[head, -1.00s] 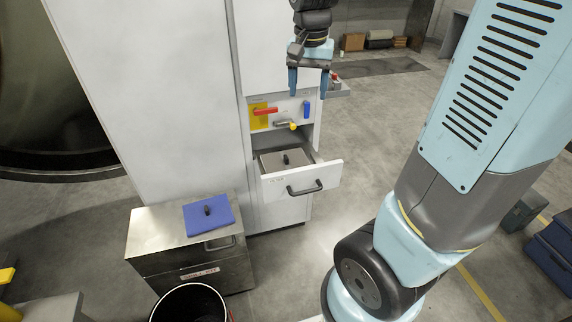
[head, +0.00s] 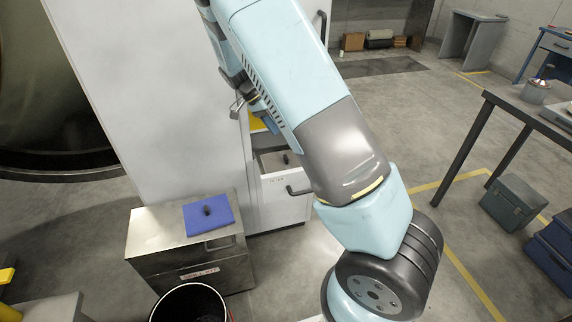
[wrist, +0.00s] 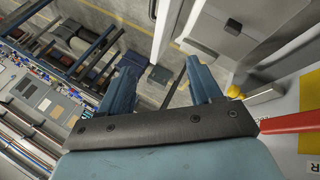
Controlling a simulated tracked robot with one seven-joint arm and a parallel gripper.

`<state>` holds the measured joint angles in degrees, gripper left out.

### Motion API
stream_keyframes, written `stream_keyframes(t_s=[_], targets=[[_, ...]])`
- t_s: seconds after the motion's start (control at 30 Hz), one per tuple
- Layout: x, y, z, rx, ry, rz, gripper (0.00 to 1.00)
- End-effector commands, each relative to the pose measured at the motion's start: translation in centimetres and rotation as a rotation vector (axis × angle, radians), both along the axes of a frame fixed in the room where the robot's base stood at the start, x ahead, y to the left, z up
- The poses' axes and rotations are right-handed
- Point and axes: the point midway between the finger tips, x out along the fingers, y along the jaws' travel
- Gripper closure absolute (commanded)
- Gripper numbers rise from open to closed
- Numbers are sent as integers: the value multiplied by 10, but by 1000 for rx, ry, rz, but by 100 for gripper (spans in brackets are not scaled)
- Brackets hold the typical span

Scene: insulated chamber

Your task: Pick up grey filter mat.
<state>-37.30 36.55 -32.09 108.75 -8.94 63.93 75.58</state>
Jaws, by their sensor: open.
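The grey filter mat (head: 272,162) lies in the open drawer (head: 287,187) of the white cabinet. It is flat with a black knob, and my arm covers part of it in the head view. In the wrist view, a grey slab with a dark knob, which looks like the mat (wrist: 213,38), shows at upper right, beyond my fingers. My gripper (wrist: 162,68) is open with nothing between its two blue fingers. It is apart from the mat.
A red handle (wrist: 290,122) and a yellow knob (wrist: 264,94) are close to my gripper's right side. A blue mat (head: 209,214) lies on a steel box (head: 190,262), with a black bin (head: 188,290) in front. A table (head: 515,108) stands at right.

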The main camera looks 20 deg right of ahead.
Motion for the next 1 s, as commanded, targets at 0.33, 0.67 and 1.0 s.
stream_keyframes(t_s=[0.33, 0.67, 1.0], targets=[[30, 18, -71, -334, -63, -85, 36], [51, 38, -128, -653, -220, -102, 36], [68, 66, -179, -944, -471, -50, 36]])
